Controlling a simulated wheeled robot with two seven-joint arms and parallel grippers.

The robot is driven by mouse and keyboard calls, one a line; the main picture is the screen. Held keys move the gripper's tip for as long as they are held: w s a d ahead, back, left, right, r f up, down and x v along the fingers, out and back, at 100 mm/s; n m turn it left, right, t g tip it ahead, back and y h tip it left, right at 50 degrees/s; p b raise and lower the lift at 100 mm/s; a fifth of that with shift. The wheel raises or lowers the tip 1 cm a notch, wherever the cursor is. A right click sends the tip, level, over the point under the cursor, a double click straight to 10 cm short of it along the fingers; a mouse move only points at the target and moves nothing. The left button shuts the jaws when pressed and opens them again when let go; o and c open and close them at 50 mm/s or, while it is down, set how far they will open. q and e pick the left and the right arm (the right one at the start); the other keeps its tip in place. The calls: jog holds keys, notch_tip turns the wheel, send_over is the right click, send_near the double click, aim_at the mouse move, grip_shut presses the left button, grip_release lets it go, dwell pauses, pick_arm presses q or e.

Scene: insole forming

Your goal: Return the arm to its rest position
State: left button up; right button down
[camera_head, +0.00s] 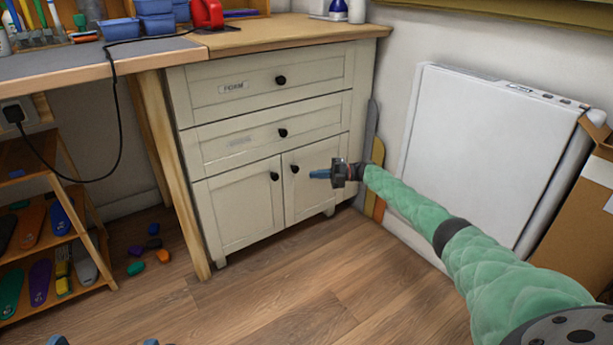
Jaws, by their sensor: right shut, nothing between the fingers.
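My right arm, in a green quilted sleeve, reaches in from the lower right of the head view. Its gripper (321,174) is shut and empty, its blue fingers pointing left in front of the right cabinet door (318,178). Whether the fingertips touch the door cannot be told. My left arm does not show clearly. Small blue tips (57,340) show at the bottom edge, probably the left gripper's fingers, mostly cut off.
A cream cabinet (265,122) with drawers and doors stands beside a workbench (90,62). A shoe rack (50,240) is at left. A white panel (480,145) and a cardboard box (580,215) are at right. The wooden floor (330,285) is clear ahead.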

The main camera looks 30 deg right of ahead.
jog(key=shift+s+d, duration=0.1)
jog(key=shift+d, duration=0.6)
